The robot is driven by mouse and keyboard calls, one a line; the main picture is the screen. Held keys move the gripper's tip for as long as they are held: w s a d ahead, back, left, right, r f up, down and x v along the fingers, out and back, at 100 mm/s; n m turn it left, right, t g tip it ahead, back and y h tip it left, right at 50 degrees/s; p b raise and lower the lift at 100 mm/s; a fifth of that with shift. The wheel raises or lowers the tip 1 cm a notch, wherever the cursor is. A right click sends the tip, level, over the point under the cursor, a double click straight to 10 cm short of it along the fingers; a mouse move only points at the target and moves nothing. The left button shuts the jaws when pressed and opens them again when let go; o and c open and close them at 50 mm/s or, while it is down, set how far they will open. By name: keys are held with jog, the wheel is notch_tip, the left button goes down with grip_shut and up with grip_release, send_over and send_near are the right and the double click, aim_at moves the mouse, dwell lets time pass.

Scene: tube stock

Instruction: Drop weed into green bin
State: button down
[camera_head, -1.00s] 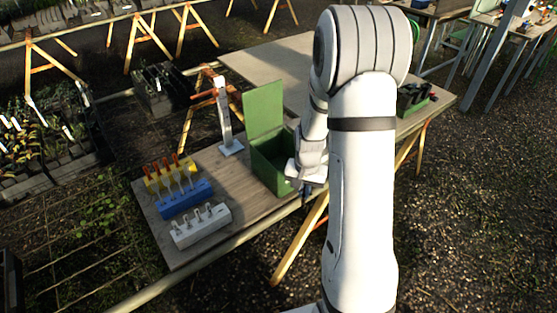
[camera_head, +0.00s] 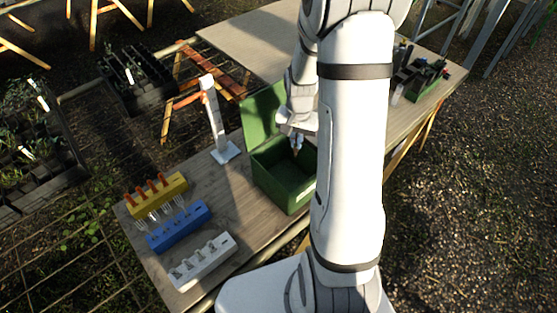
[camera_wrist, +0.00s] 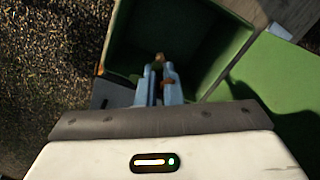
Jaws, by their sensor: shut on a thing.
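The green bin (camera_head: 291,196) stands on the wooden table with its lid (camera_head: 259,116) raised at the back. In the wrist view the bin's inner wall (camera_wrist: 215,45) and open inside lie ahead of my gripper. My gripper (camera_head: 297,146) is over the bin's opening, near the lid side. In the wrist view my gripper (camera_wrist: 159,72) is shut on a small brownish thing (camera_wrist: 160,58), likely the weed, which shows only a little at the fingertips. Most of it is hidden by the fingers.
Yellow, blue (camera_head: 181,227) and white (camera_head: 203,262) blocks with tools in them stand left of the bin. A white upright stand (camera_head: 215,120) is behind them. A green tray (camera_head: 428,84) of dark items is at the right. Bare table lies around the bin.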

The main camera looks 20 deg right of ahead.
aim_at(295, 151)
jog(key=shift+w+f+b, duration=0.3)
jog(key=shift+f+b, duration=0.35)
jog(key=shift+f, duration=0.25)
notch_tip(295, 151, down, 4)
jog(key=b, duration=0.2)
jog(key=shift+b, duration=0.3)
jog(key=c, duration=1.5)
grip_release()
